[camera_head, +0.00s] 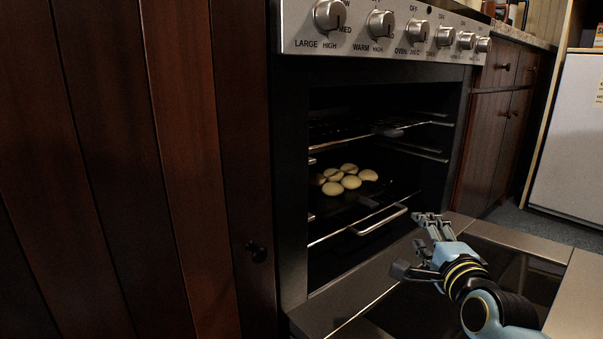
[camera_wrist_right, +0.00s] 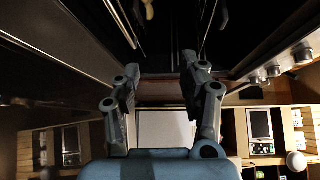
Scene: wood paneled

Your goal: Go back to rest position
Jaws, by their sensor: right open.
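My right gripper (camera_head: 419,243) is in front of the open oven (camera_head: 312,200), above its lowered door (camera_head: 530,270). Its fingers are spread and hold nothing. In the right wrist view the gripper (camera_wrist_right: 160,85) also shows two fingers wide apart with nothing between them. A dark tray (camera_head: 345,211) with several pale round buns (camera_head: 350,182) sits inside on the lower rack. A metal handle (camera_head: 380,222) shows at the tray's front, apart from my fingers. My left gripper is in neither view.
Oven knobs (camera_head: 330,14) line the panel above the opening. A dark wood cabinet (camera_head: 200,150) stands close on the left. More cabinets (camera_head: 490,135) and a white appliance (camera_head: 570,140) stand on the right. Bare floor (camera_head: 535,226) shows beyond the door.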

